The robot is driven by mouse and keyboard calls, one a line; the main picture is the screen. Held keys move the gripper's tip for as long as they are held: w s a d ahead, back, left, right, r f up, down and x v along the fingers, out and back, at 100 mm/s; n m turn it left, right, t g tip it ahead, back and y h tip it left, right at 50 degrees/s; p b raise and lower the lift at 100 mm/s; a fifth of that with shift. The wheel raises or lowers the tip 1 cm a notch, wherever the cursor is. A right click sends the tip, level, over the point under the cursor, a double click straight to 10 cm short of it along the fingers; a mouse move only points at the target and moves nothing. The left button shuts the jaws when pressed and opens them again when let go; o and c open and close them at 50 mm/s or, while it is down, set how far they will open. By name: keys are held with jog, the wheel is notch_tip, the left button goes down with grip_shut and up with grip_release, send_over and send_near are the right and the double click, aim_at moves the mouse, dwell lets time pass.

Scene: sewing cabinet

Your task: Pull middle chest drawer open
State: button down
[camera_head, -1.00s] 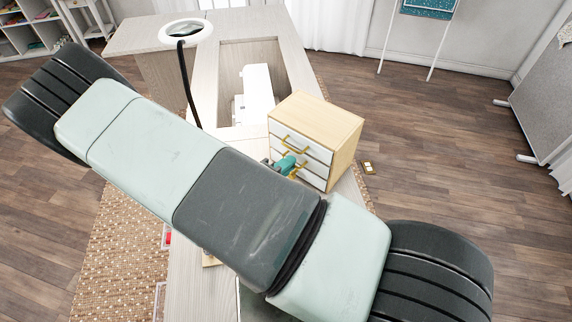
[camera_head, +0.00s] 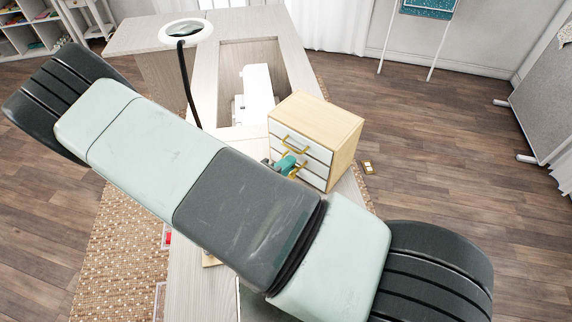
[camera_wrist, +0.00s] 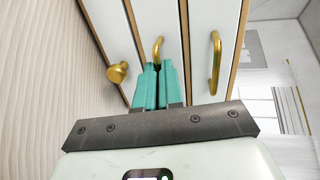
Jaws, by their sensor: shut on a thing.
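The small wooden chest (camera_head: 342,134) with white drawer fronts stands on the pale table. In the wrist view the middle drawer (camera_wrist: 157,18) shows between the two others, its brass handle (camera_wrist: 158,46) at the tips of my gripper (camera_wrist: 155,72). The teal fingers are shut on this handle and hide its lower part. In the head view my gripper (camera_head: 285,166) is at the chest's front, mostly behind my arm. The top drawer's brass handle (camera_wrist: 215,62) and the bottom drawer's round brass knob (camera_wrist: 118,72) are clear of the fingers. I see no clear gap at the middle drawer.
The pale table (camera_head: 187,285) runs along the chest's front side. A white sewing machine (camera_head: 257,92) sits in the cabinet recess behind the chest. A round lamp (camera_head: 186,31) on a dark stem stands at the back left.

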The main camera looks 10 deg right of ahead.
jog(key=v, duration=0.3)
jog(key=f+v, duration=0.1)
jog(key=v, duration=0.2)
jog(key=f+v, duration=0.1)
jog(key=v, duration=0.2)
jog(key=shift+s+a, duration=0.25)
jog(key=shift+a, duration=0.1)
jog(key=c, duration=1.3)
grip_release()
jog(key=v, duration=1.1)
jog(key=shift+w+d, duration=0.1)
